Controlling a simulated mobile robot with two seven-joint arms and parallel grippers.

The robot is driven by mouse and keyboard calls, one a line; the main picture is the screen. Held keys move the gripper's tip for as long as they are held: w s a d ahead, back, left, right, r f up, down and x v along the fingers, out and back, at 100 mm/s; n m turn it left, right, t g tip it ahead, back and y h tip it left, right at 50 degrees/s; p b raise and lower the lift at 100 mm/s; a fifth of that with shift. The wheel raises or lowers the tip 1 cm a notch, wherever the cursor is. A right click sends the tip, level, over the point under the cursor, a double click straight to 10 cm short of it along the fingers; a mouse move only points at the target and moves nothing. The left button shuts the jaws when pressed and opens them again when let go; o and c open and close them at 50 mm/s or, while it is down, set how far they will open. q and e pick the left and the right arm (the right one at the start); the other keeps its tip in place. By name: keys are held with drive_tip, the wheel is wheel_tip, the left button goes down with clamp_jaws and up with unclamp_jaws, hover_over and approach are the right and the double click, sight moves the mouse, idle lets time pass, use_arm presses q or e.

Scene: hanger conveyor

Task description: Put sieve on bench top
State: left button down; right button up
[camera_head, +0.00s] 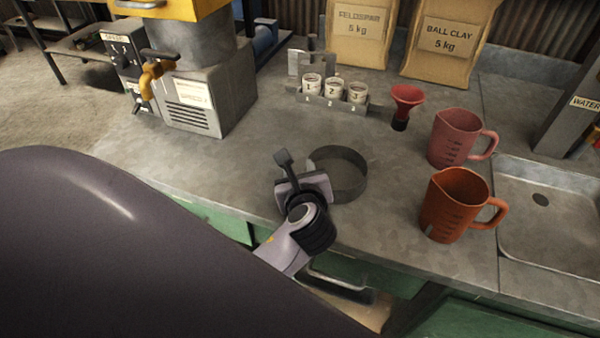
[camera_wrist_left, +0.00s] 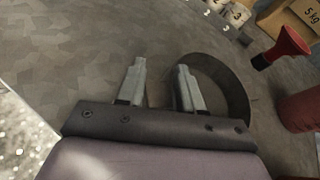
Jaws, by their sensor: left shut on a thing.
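The sieve (camera_head: 350,184) is a grey open ring at the front of the bench top (camera_head: 240,190), in the middle of the head view. My left gripper (camera_head: 297,172) is at the ring's left side and shut on it. In the left wrist view, the sieve (camera_wrist_left: 237,87) curves to the right of the two fingers of my left gripper (camera_wrist_left: 161,84), and the right finger overlaps its near-left wall. The exact grip on the rim is partly hidden. I cannot tell whether the sieve touches the bench top. My right gripper is out of view.
An orange jug (camera_head: 455,205) and a pink jug (camera_head: 457,138) stand right of the sieve, before a sink (camera_head: 550,225). A red funnel (camera_head: 406,100) and a rack of cups (camera_head: 335,100) stand behind. A grey machine (camera_head: 205,100) is at left. Bench surface is free left of the sieve.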

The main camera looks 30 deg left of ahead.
use_arm(q)
drive_tip(key=shift+f, duration=0.2)
drive_tip(key=c, duration=0.7)
unclamp_jaws()
drive_tip(key=shift+f, duration=0.1)
drive_tip(key=shift+c, duration=0.2)
